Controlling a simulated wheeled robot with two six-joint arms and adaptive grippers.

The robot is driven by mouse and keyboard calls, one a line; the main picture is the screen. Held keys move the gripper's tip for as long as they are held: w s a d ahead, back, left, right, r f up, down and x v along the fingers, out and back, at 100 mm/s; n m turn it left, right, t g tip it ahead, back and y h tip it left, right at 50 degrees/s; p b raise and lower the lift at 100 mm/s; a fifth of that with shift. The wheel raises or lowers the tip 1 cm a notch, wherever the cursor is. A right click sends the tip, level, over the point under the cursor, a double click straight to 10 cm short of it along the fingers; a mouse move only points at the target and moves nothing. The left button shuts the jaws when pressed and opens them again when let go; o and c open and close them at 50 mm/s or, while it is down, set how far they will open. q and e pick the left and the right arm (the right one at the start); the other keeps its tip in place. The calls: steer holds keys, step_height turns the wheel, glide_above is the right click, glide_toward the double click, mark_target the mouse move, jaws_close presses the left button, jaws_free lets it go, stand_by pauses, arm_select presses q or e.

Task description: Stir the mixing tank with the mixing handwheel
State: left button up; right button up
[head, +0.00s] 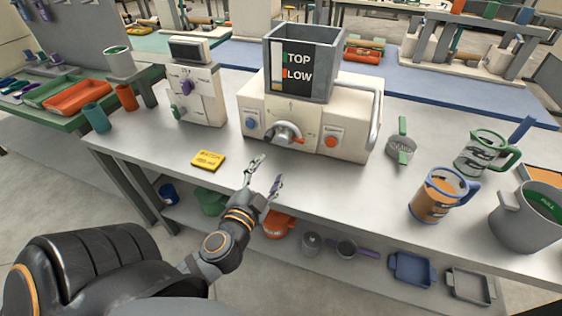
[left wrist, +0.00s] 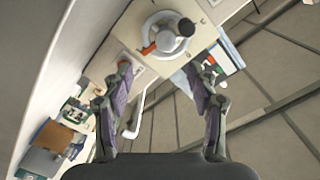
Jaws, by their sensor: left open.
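The mixing tank (head: 302,66) is a grey open box marked TOP and LOW on top of a cream machine (head: 338,134). The mixing handwheel (head: 284,133), a grey disc with a knob and a red-orange mark, is on the machine's front face. It also shows near the top of the left wrist view, where the handwheel (left wrist: 168,36) has a dark knob. My left gripper (head: 265,171) is open and empty, in front of and below the handwheel, apart from it. In the left wrist view its fingers (left wrist: 158,95) are spread wide. My right gripper is not seen.
A smaller cream machine (head: 195,92) stands at the left. Jugs (head: 440,195), a grey pot (head: 526,217) and a strainer (head: 401,148) stand at the right. The tabletop before the machine is mostly clear.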

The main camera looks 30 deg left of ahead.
mark_target(283, 141)
arm_select(q)
steer(key=shift+a+r+y, duration=0.15)
steer(key=shift+r+y, duration=0.15)
steer(key=shift+r, duration=0.1)
steer(key=shift+w, duration=0.2)
steer(key=p+x, duration=0.1)
steer(key=x, duration=0.8)
steer(key=shift+w+a, duration=0.1)
steer(key=shift+w, duration=0.4)
steer(key=shift+c, duration=0.4)
steer(key=c, duration=1.1)
steer(key=shift+o, duration=0.2)
